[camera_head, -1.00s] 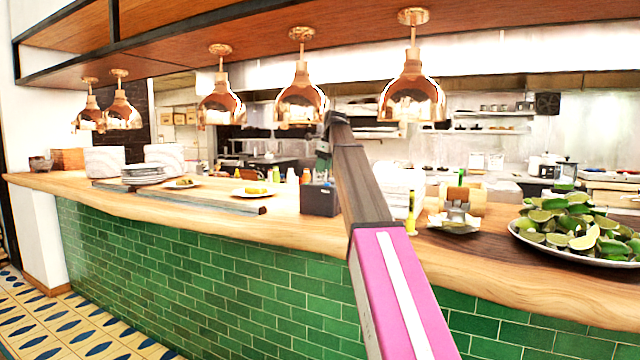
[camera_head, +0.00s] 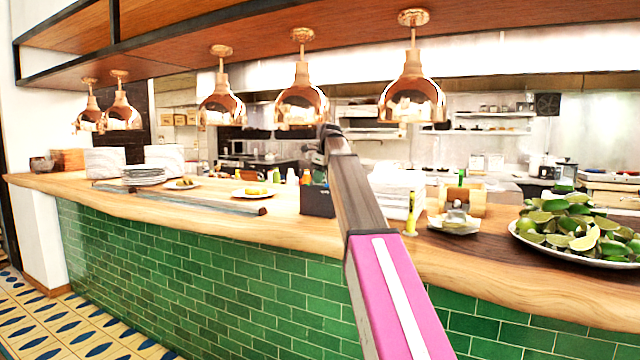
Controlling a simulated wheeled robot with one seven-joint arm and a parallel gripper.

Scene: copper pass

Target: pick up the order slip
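I cannot make out an order slip for sure in the head view. A long flat metal rail (camera_head: 215,203) lies along the wooden counter (camera_head: 120,207) at left of centre, and no slip can be told on it. My arm, with a pink section in front, reaches up and away over the counter. Its far end is small and dark, just below the middle hanging lamp in the picture. My gripper's fingers cannot be made out there, nor whether they hold anything.
Plates with yellow food (camera_head: 255,192), a stack of plates (camera_head: 144,174) and a platter of limes (camera_head: 575,256) stand on the counter. Copper lamps (camera_head: 302,100) hang above. Green tiles face the counter front.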

